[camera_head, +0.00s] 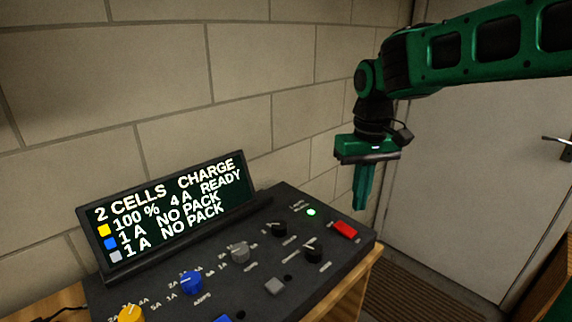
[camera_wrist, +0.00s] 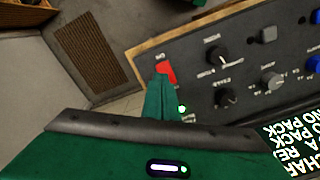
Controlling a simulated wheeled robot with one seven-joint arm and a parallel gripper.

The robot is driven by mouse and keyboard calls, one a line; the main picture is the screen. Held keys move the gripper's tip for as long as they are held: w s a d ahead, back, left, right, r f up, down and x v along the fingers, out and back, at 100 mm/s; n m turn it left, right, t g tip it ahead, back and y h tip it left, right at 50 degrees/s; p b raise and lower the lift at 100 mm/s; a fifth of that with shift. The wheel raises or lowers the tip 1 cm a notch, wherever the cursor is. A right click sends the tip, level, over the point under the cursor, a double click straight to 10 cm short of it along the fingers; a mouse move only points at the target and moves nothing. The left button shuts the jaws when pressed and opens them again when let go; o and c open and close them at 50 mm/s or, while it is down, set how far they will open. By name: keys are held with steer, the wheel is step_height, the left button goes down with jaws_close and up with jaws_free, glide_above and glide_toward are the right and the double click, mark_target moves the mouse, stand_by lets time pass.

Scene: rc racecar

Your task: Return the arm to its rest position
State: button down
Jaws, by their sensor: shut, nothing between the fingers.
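My green arm reaches in from the upper right in the head view. My gripper (camera_head: 362,205) points down, with its green fingers together and nothing between them. It hangs beyond the right back corner of the dark charger panel, apart from it as far as I can tell. In the wrist view the closed fingers (camera_wrist: 160,95) overlap the picture of the panel beside the red switch.
The charger panel (camera_head: 325,278) has a red switch (camera_head: 344,230), a lit green light (camera_head: 311,212), several knobs and a tilted display (camera_head: 165,215) reading "2 cells charge", "100 % 4 A ready". A block wall (camera_head: 270,60) stands behind. A door (camera_head: 470,170) and floor mat (camera_head: 420,290) are right.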

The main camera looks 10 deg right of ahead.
steer(key=s+d+f+m, duration=0.3)
steer(key=s+d, duration=0.5)
steer(key=s, duration=0.3)
steer(key=s+d+f+m, duration=0.4)
steer(key=s+d, duration=0.5)
steer(key=s, duration=0.3)
steer(key=shift+f, duration=0.25)
steer(key=shift+w+f, duration=0.25)
steer(key=shift+w, duration=0.35)
